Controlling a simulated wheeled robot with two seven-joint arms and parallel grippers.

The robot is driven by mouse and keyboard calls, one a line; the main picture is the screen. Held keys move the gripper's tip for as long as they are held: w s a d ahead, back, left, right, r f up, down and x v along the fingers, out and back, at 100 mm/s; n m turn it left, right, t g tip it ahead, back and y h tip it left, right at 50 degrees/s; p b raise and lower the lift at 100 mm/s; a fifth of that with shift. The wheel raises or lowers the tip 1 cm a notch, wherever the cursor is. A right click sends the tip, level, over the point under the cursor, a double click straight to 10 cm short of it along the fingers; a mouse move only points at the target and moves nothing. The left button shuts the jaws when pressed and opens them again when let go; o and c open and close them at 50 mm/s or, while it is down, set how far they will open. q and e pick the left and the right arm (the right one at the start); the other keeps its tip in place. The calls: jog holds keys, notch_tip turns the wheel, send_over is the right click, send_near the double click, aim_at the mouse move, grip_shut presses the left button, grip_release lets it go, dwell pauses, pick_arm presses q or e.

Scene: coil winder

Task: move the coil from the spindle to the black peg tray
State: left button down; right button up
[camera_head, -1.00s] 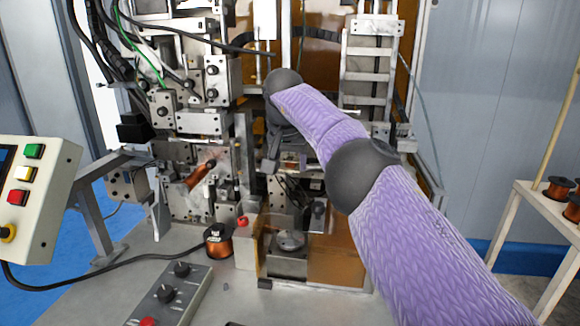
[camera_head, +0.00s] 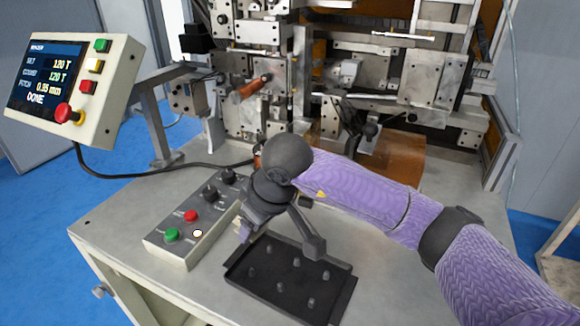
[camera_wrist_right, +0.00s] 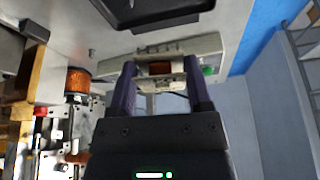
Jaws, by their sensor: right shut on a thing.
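My right gripper (camera_head: 280,236) hangs above the black peg tray (camera_head: 340,306), near its back left side. In the right wrist view the gripper (camera_wrist_right: 160,78) is shut on the coil (camera_wrist_right: 160,68), a small copper-coloured winding between pale end pieces. In the head view the coil is hard to make out beside the fingers. The tray has several short upright pegs, and those I see are bare. A copper-brown rod-like part (camera_head: 252,87), at the spindle, sticks out from the machine front. My left gripper is not in view.
A control box (camera_head: 180,243) with knobs and red and green buttons stands just left of the tray. A screen panel (camera_head: 75,88) reading DONE is at the left. The winding machine fills the back. A copper wire spool (camera_wrist_right: 78,80) shows in the wrist view.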

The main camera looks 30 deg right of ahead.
aim_at(254, 273)
jog(key=s, duration=0.1)
jog(key=s+a+f+n, duration=0.1)
jog(key=shift+s+a+n+y, duration=0.3)
jog(key=shift+y, duration=0.1)
jog(key=shift+f, duration=0.2)
jog(key=shift+f+b, duration=1.55)
jog(key=shift+f, duration=0.75)
jog(key=shift+r, duration=0.1)
jog(key=shift+b, duration=0.3)
jog(key=shift+f+b, duration=1)
jog(key=shift+f, duration=0.1)
jog(key=o, duration=1.2)
